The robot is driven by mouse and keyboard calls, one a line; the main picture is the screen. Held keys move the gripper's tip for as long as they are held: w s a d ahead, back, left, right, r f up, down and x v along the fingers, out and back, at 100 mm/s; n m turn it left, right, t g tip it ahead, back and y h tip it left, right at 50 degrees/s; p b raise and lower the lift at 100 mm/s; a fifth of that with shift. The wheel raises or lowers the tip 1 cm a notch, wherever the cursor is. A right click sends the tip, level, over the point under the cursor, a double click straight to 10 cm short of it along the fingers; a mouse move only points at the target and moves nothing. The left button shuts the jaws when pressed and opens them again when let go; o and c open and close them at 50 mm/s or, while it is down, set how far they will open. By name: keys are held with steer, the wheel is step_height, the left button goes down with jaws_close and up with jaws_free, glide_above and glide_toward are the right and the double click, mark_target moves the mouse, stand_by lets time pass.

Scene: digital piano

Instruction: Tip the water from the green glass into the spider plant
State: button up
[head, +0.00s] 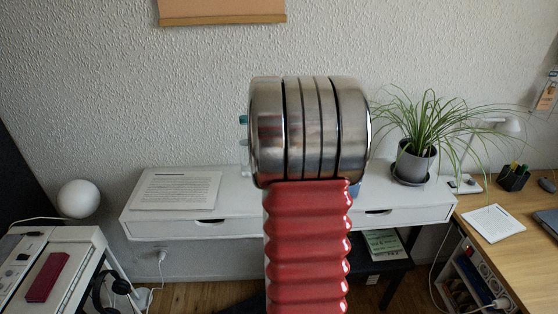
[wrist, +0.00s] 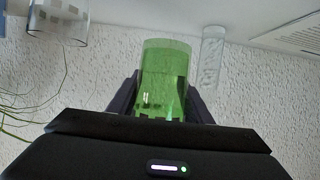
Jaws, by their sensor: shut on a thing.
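The green glass (wrist: 163,75) is see-through and sits between the two dark fingers of my gripper (wrist: 163,92) in the wrist view. My gripper is shut on it. I cannot tell the water level in it. The spider plant (head: 430,125) stands in a grey pot (head: 413,163) on a dark saucer, at the right end of the white desk in the head view. Thin leaves (wrist: 25,100) show at the left edge of the wrist view, apart from the glass. In the head view my own red and metal arm hides my gripper and the glass.
The white desk (head: 235,192) holds a paper stack (head: 176,190) at left. Clear glassware (wrist: 212,55) shows beyond the green glass in the wrist view, with another clear vessel (wrist: 58,22) at top left.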

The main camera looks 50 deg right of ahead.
stand_by(0.3)
steer(key=w+a+f+n+t+y, duration=0.15)
steer(key=w+a, duration=0.45)
steer(key=a, duration=0.6)
steer(key=w+a+n+t+y, duration=0.25)
steer(key=w+a, duration=0.35)
steer(key=a, duration=0.6)
steer(key=w+a+n+t+y, duration=0.1)
steer(key=w+a+n+y, duration=0.35)
steer(key=a, duration=0.75)
steer(key=w+a+n+y, duration=0.1)
steer(key=a+y, duration=0.1)
steer(key=a, duration=1.2)
steer(key=shift+w+f+n, duration=0.15)
steer(key=shift+f+n, duration=0.2)
steer(key=shift+f, duration=0.1)
steer(key=shift+a, duration=0.1)
